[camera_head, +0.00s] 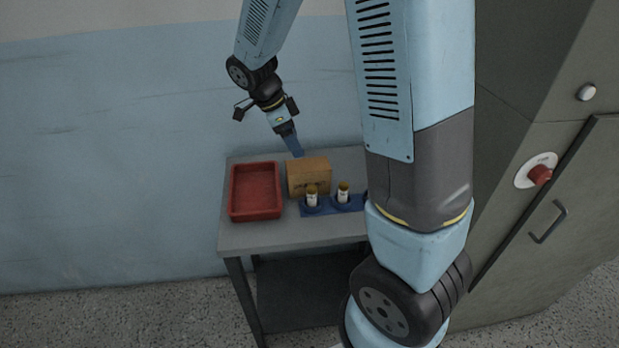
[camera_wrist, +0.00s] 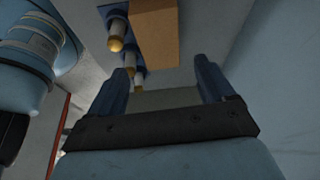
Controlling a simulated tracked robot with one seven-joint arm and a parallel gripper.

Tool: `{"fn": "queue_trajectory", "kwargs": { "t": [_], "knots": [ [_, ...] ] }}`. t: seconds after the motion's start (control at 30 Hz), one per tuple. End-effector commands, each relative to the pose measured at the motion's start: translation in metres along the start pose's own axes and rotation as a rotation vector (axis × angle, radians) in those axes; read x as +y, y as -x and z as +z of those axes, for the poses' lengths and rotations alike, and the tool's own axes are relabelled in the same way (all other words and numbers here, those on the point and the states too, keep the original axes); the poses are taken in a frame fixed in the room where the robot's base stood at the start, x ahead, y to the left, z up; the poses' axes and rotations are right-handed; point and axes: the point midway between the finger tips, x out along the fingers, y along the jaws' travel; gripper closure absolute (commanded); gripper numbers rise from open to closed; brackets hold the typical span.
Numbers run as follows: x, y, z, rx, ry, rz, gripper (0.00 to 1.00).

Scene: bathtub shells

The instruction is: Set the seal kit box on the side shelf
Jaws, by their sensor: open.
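A brown cardboard box (camera_head: 308,179), with dark print too small to read, stands on the grey table (camera_head: 262,238). I take it as the seal kit box. My gripper (camera_head: 297,152) points down at the box's back top edge in the head view. In the wrist view the fingers (camera_wrist: 162,75) are spread with nothing between them, and the box (camera_wrist: 156,38) lies beyond their tips. Whether a finger touches it I cannot tell. A dark lower shelf (camera_head: 300,290) sits under the tabletop; no other side shelf is clear.
A red tray (camera_head: 255,190) stands left of the box. In front of the box, white bottles with yellow caps (camera_head: 343,193) stand on a blue holder (camera_head: 320,207). A grey cabinet (camera_head: 560,200) with a red knob stands right. My arm hides the table's right end.

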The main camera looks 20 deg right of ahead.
Motion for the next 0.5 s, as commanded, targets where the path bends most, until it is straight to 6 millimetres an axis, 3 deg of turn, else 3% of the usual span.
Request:
{"fn": "queue_trajectory", "kwargs": {
  "t": [0.17, 0.5],
  "knots": [
    [-0.002, -0.013, 0.003, 0.012, -0.029, 0.006, 0.18],
    [-0.001, -0.069, 0.002, 0.013, -0.028, 0.007, 0.18]
  ]
}}
